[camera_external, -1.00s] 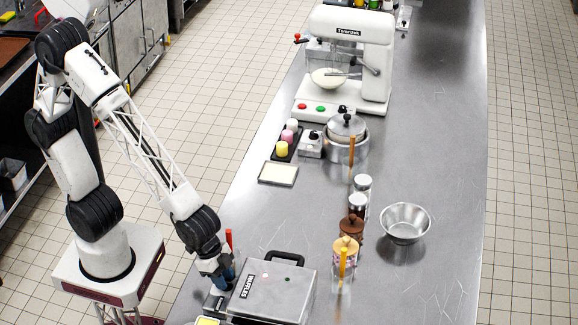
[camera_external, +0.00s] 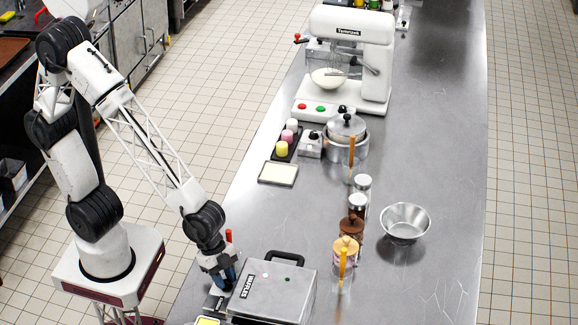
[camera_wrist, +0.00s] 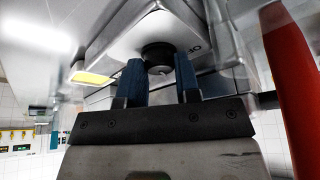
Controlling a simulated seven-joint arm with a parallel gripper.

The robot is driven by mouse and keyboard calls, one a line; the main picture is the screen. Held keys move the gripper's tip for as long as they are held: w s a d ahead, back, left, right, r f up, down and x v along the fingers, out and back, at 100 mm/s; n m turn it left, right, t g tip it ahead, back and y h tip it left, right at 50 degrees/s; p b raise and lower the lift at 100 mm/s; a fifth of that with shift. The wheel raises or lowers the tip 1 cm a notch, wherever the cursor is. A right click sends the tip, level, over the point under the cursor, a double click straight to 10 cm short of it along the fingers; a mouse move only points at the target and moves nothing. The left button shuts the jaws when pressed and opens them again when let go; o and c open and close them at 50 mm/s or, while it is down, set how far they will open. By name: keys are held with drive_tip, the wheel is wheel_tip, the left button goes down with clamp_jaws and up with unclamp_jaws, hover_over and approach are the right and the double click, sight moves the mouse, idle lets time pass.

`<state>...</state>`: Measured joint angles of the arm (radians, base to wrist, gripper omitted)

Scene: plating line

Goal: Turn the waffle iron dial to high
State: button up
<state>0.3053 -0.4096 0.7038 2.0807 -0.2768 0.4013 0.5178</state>
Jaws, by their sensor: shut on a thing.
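The waffle iron (camera_external: 272,295) is a closed silver box with a black handle at the front of the table. It also shows in the wrist view as a metal body (camera_wrist: 125,42). Its black round dial (camera_wrist: 158,56) sits between the blue fingertips of my gripper (camera_wrist: 160,78), which is shut on it. In the external view my gripper (camera_external: 222,283) is low at the left side of the waffle iron, and the dial is hidden there. The dial's setting cannot be read.
A red-handled thing (camera_external: 229,236) stands close behind my gripper and shows large at the right of the wrist view (camera_wrist: 292,90). A yellow-topped item (camera_external: 207,321) is near the front edge. Jars (camera_external: 346,249) and a steel bowl (camera_external: 405,223) stand to the right. The table's far right is clear.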

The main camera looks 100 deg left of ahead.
drive_tip(key=o, duration=0.9)
drive_tip(key=shift+r, duration=0.1)
drive_tip(key=v, duration=0.7)
drive_tip(key=shift+r, duration=0.3)
drive_tip(key=shift+s, duration=0.1)
drive_tip(key=shift+c, duration=1.3)
